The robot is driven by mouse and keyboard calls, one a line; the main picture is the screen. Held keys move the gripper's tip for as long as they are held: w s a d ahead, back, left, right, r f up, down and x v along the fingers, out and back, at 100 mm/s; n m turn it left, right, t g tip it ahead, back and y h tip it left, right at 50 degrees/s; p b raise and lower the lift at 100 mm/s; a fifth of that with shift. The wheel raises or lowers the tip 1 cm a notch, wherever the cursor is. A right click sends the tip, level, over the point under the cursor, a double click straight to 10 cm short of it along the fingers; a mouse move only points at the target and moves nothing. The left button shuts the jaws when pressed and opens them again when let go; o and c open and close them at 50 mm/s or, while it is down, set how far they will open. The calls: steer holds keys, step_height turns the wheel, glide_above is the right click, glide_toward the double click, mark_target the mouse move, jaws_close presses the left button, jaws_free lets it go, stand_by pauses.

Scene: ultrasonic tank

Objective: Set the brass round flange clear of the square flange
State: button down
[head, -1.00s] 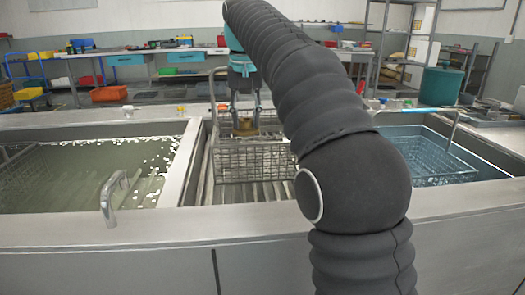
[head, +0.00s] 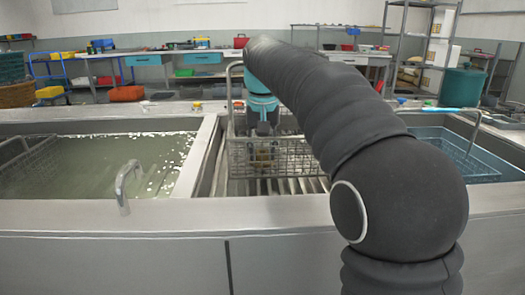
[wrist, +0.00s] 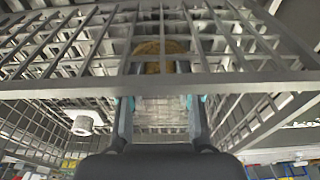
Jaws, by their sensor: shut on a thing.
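The brass round flange (head: 263,158) is inside the wire basket (head: 300,157), seen through its front mesh. My gripper (head: 263,140) reaches down into the basket and is shut on the flange. In the wrist view the brass flange (wrist: 160,47) shows between the ends of my gripper's two fingers (wrist: 161,68), partly behind the basket's bars. I cannot tell whether the flange touches the basket floor.
The basket stands over a ribbed rack (head: 270,187) between a murky tank (head: 100,165) at left and a blue-water tank (head: 465,155) at right. Basket walls closely surround my fingers.

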steer(key=c, duration=0.8)
jaws_free()
steer(key=shift+f, duration=0.1)
steer(key=r, duration=0.4)
steer(key=s+r+p, duration=0.1)
steer(key=r, duration=0.3)
steer(key=r+p, duration=0.1)
steer(key=r, duration=0.3)
steer(key=shift+s, duration=0.4)
